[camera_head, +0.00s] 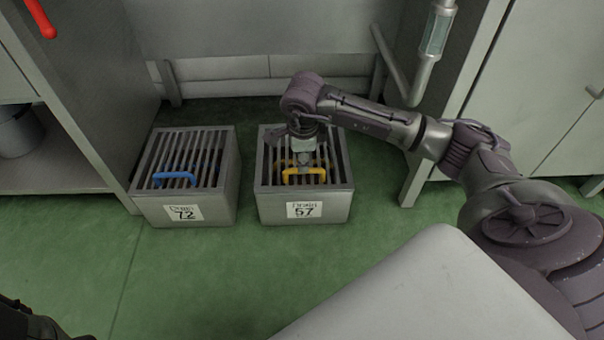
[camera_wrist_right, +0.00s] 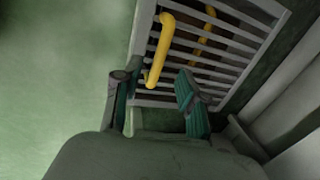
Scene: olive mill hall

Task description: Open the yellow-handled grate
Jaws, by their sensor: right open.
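The grate with the yellow handle lies closed on a grey box labelled 57 (camera_head: 270,207), on the floor in the middle of the head view. Its yellow handle (camera_head: 304,172) is a raised bar near the front edge. In the right wrist view the handle (camera_wrist_right: 157,52) stands off the grate's bars (camera_wrist_right: 228,58). My right gripper (camera_head: 304,158) is above the grate, just behind the handle in the picture. In the wrist view its open fingers (camera_wrist_right: 155,94) sit either side of the handle's near end; contact cannot be told.
A similar box labelled 72 (camera_head: 210,208) with a blue-handled grate (camera_head: 174,178) stands to the left. A grey cabinet (camera_head: 85,80) is at left, another (camera_head: 535,90) at right, and a pipe (camera_head: 388,62) behind. Green floor (camera_head: 200,275) in front is clear.

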